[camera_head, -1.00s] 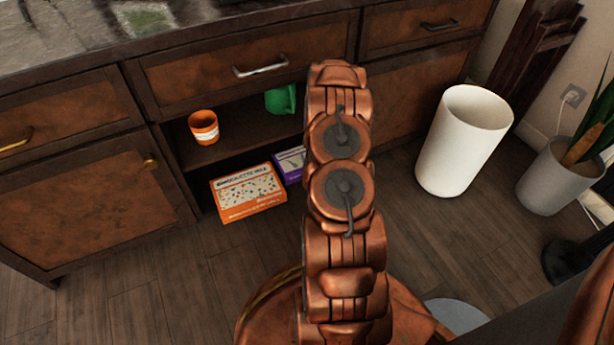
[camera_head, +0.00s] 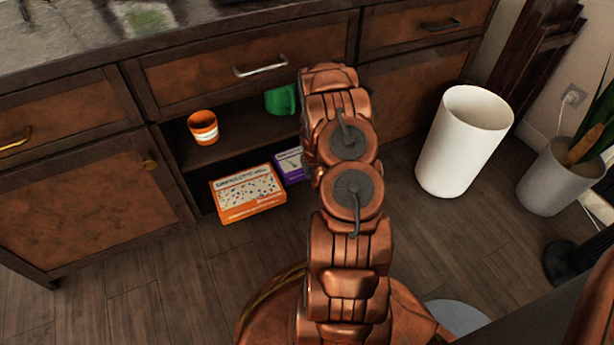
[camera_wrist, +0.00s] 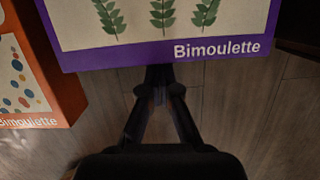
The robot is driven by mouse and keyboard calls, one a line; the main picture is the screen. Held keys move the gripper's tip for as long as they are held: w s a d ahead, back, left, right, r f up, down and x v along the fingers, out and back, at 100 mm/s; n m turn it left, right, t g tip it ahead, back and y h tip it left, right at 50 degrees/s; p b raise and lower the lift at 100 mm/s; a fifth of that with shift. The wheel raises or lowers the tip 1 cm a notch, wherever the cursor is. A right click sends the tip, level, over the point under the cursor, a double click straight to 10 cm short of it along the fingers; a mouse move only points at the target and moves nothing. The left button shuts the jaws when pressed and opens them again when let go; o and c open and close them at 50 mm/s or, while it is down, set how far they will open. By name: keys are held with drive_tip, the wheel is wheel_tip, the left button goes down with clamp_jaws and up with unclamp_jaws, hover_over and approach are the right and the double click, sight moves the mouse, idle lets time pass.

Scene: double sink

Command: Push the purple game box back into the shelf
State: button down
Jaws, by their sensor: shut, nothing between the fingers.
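The purple game box (camera_head: 291,165) lies in the low shelf opening, partly hidden behind my arm in the head view. In the wrist view the purple box (camera_wrist: 170,50) fills the top, with its purple edge, the word "Bimoulette" and green leaf pictures. My gripper (camera_wrist: 160,90) is shut and empty. Its fingertips are at or just under the box's front edge in the picture; I cannot tell whether they touch it. In the head view my gripper is hidden behind my arm.
An orange game box (camera_head: 248,193) lies left of the purple one, sticking out of the shelf; it also shows in the wrist view (camera_wrist: 40,85). An orange cup (camera_head: 203,127) and a green cup (camera_head: 281,99) stand on the shelf board above. A white bin (camera_head: 464,142) stands right.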

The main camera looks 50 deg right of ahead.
sight(300, 167)
drive_tip(key=w+p, duration=0.2)
drive_tip(key=p, duration=0.1)
drive_tip(key=w+a+p, duration=0.1)
drive_tip(key=shift+r, duration=0.4)
drive_tip(key=w+p, duration=0.1)
drive_tip(key=p, duration=0.2)
drive_tip(key=shift+w+d, duration=0.1)
drive_tip(key=p, duration=0.3)
drive_tip(key=shift+w+d, duration=0.15)
drive_tip(key=shift+d, duration=0.15)
drive_tip(key=p, duration=0.1)
drive_tip(key=d+p, duration=0.1)
drive_tip(key=p, duration=0.1)
drive_tip(key=shift+s+f, duration=0.2)
drive_tip(key=shift+s, duration=0.2)
drive_tip(key=shift+s+d+f, duration=0.15)
drive_tip(key=shift+d+f, duration=0.05)
drive_tip(key=shift+d, duration=0.05)
